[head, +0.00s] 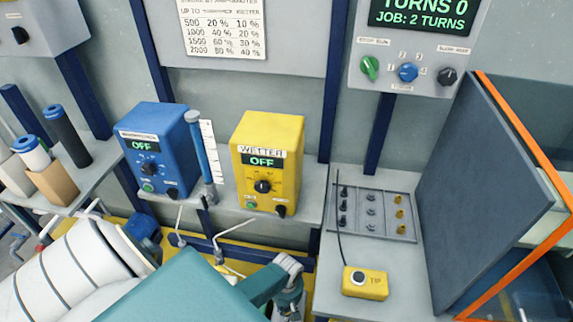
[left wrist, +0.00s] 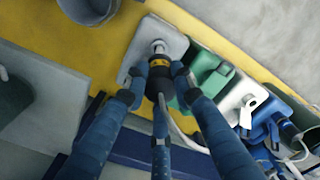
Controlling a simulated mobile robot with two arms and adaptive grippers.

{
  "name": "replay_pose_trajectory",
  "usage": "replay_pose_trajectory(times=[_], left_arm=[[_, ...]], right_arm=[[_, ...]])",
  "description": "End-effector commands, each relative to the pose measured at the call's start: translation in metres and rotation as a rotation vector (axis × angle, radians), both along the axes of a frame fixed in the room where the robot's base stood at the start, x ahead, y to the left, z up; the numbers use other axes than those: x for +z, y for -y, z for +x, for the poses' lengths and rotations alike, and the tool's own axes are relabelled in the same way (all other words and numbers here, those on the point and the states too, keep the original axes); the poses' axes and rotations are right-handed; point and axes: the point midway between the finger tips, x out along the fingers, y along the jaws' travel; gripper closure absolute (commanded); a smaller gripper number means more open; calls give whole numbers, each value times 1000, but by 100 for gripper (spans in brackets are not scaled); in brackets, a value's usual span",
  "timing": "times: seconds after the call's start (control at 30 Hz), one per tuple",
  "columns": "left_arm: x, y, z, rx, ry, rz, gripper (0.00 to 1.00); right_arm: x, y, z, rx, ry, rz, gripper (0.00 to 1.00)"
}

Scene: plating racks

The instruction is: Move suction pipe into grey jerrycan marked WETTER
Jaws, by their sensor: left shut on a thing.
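My left gripper (head: 289,288) shows at the bottom of the head view at the end of the teal arm. In the left wrist view the left gripper (left wrist: 157,92) has its two fingers shut on the suction pipe (left wrist: 160,98), a dark piece with a yellow band. The grey jerrycan (left wrist: 136,62) stands just beyond the fingertips, with a pale round neck or pipe end on its top. The pipe's far end lines up with that spot; I cannot tell whether it is inside or above the opening. No WETTER marking is readable on the can. My right gripper is not in view.
A green can (left wrist: 208,72), a white can (left wrist: 240,97) and a blue can (left wrist: 268,128) stand in a row right of the grey one. A grey bucket (left wrist: 88,8) is beyond. The yellow WETTER unit (head: 266,165) and a blue unit (head: 156,150) stand on the shelf.

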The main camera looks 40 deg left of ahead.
Motion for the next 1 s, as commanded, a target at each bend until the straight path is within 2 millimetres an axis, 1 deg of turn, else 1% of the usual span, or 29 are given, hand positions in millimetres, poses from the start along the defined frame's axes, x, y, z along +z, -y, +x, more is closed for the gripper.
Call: replay_pose_trajectory(times=[0.03,0.7,1.0], left_arm=[[-7,0,0,0,1,-1,100],[-53,0,1,1,1,0,100],[-63,0,1,0,2,0,100]], right_arm=[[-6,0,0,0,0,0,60],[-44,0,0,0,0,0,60],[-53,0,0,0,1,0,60]])
